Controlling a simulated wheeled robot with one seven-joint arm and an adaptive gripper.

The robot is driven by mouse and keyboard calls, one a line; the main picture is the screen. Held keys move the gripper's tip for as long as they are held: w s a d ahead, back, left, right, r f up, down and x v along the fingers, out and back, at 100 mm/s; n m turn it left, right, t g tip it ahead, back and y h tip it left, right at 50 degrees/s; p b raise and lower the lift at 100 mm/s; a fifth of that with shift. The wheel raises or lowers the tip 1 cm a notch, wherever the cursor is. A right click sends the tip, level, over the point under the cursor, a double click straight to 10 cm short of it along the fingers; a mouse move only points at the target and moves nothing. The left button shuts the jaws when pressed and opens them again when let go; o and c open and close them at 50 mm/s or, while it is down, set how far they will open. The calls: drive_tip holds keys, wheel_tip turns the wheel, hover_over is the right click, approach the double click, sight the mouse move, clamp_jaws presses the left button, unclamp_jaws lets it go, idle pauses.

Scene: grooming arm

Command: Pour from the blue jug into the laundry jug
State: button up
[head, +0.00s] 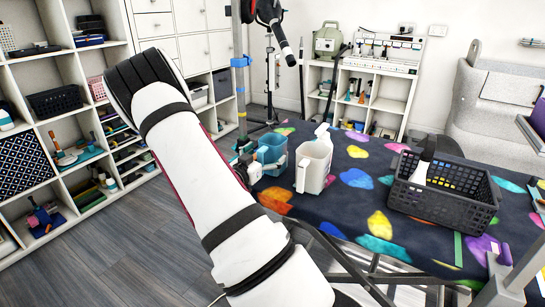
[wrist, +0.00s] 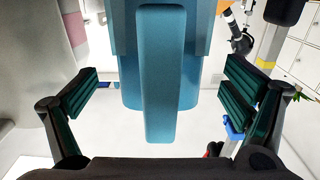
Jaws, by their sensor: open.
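The blue jug (head: 273,151) stands near the left edge of the patterned table, partly hidden by my gripper. In the wrist view, the blue jug (wrist: 120,85) fills the upper middle, and its long handle (wrist: 160,80) runs between my fingers. My gripper (wrist: 160,92) is open, with a finger on each side of the handle and visible gaps on both sides. In the head view, my gripper (head: 250,163) is at the jug's left side. A white jug (head: 313,166), which looks like the laundry jug, stands upright just right of the blue jug.
A dark grey basket (head: 440,196) with items inside sits on the right of the table (head: 350,222). A white-topped bottle (head: 322,131) is behind the white jug. A pole with blue tape (head: 240,62) rises beyond the gripper. Shelves (head: 55,95) line the left.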

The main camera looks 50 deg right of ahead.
drive_tip(key=shift+w+d, duration=0.15)
drive_tip(key=shift+d, duration=1.25)
drive_tip(key=shift+c, duration=0.5)
drive_tip(key=c, duration=1.4)
drive_tip(key=shift+o, duration=0.2)
drive_tip(key=shift+r, duration=0.1)
